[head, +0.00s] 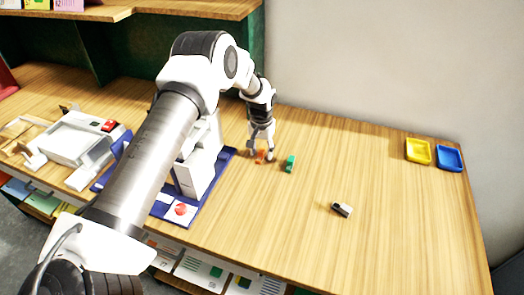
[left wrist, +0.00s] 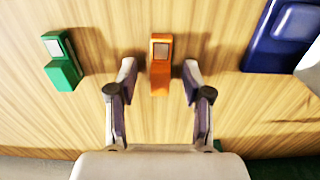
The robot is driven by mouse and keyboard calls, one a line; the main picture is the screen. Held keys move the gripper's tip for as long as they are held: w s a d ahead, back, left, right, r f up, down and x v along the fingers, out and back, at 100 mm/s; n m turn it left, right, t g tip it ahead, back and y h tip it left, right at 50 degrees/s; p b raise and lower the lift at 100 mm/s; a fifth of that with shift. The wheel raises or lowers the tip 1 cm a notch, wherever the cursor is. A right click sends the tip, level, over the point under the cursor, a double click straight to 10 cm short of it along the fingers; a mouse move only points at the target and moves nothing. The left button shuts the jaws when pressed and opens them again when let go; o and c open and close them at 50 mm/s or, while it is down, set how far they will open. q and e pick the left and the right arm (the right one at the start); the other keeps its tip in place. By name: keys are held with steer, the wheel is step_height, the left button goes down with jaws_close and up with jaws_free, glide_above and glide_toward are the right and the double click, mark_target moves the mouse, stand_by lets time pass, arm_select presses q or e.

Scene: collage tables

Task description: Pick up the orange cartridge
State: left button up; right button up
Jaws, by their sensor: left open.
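The orange cartridge (head: 260,157) stands on the wooden table under my left gripper (head: 262,146) in the head view. In the left wrist view the orange cartridge (left wrist: 160,78) shows between and slightly beyond the two fingertips of my left gripper (left wrist: 160,82). The fingers are spread, with a gap on each side of the cartridge, and hold nothing. My right gripper is in neither view.
A green cartridge (head: 290,163) stands just right of the orange one. A black and grey piece (head: 342,209) lies farther right. A yellow tray (head: 418,151) and a blue tray (head: 449,158) sit at the far right. A blue mat (head: 221,160) lies to the left.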

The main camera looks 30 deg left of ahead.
arm_select(q)
steer(key=shift+w+f, duration=0.1)
steer(key=shift+f, duration=0.25)
steer(key=shift+r, duration=0.1)
steer(key=shift+c, duration=0.7)
steer(key=shift+s, duration=0.2)
steer(key=c, duration=0.8)
steer(key=shift+r, duration=0.15)
